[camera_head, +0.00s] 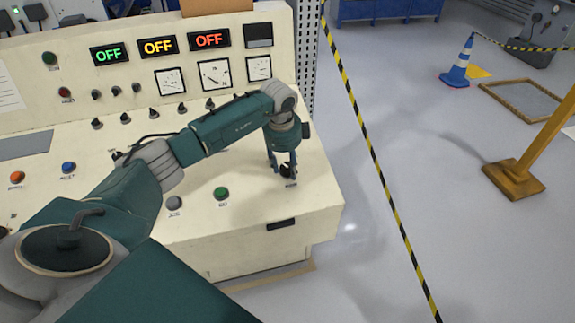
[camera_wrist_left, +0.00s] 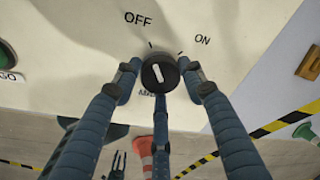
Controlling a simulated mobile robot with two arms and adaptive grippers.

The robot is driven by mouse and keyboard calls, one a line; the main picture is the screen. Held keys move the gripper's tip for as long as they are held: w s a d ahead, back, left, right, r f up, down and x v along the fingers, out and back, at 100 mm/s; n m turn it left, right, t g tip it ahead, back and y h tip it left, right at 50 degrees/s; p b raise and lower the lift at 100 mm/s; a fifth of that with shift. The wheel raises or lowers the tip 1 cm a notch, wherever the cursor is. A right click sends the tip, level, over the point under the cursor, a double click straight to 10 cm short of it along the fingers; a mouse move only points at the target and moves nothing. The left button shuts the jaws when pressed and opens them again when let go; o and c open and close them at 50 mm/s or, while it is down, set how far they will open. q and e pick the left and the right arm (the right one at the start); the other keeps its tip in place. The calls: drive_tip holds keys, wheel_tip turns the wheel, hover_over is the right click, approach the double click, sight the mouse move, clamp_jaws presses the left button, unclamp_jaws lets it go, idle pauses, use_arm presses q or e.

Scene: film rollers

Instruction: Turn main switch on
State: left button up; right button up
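The main switch is a black round knob (camera_wrist_left: 160,74) with a white pointer mark, on the cream panel face. OFF is printed up and left of it, ON up and right. The white mark leans toward the OFF tick. My left gripper (camera_head: 284,168) points down over the right end of the console desk, at the dark knob (camera_head: 287,170). In the left wrist view the fingers of my left gripper (camera_wrist_left: 160,80) are spread around the knob, one on each side and one below. Small gaps seem to show at the sides; contact is unclear.
The cream console (camera_head: 320,195) carries dials, buttons and three lit OFF displays (camera_head: 158,47). A green button (camera_head: 221,193) and a grey button (camera_head: 174,203) sit left of the switch. Black-yellow tape (camera_head: 365,140) crosses the floor; a yellow post base (camera_head: 514,179) stands at right.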

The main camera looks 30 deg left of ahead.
use_arm(q)
drive_tip(key=shift+d, duration=0.15)
drive_tip(key=shift+c, duration=0.6)
drive_tip(key=shift+m, duration=0.4)
drive_tip(key=shift+w+m+b, duration=0.1)
drive_tip(key=shift+m+b, duration=0.5)
drive_tip(key=shift+m, duration=0.3)
drive_tip(key=m+g+b, duration=0.1)
drive_tip(key=m, duration=0.3)
drive_tip(key=shift+d+b, duration=0.1)
drive_tip(key=shift+b, duration=0.2)
drive_tip(key=m+b, duration=0.1)
drive_tip(key=m, duration=0.2)
drive_tip(key=shift+m+g, duration=0.3)
drive_tip(key=shift+m, duration=0.1)
drive_tip(key=shift+f+m+y+b, duration=0.1)
drive_tip(key=shift+m+y+b, duration=0.25)
drive_tip(key=shift+m, duration=1.55)
drive_tip(key=o, duration=1.1)
drive_tip(key=shift+d, duration=0.1)
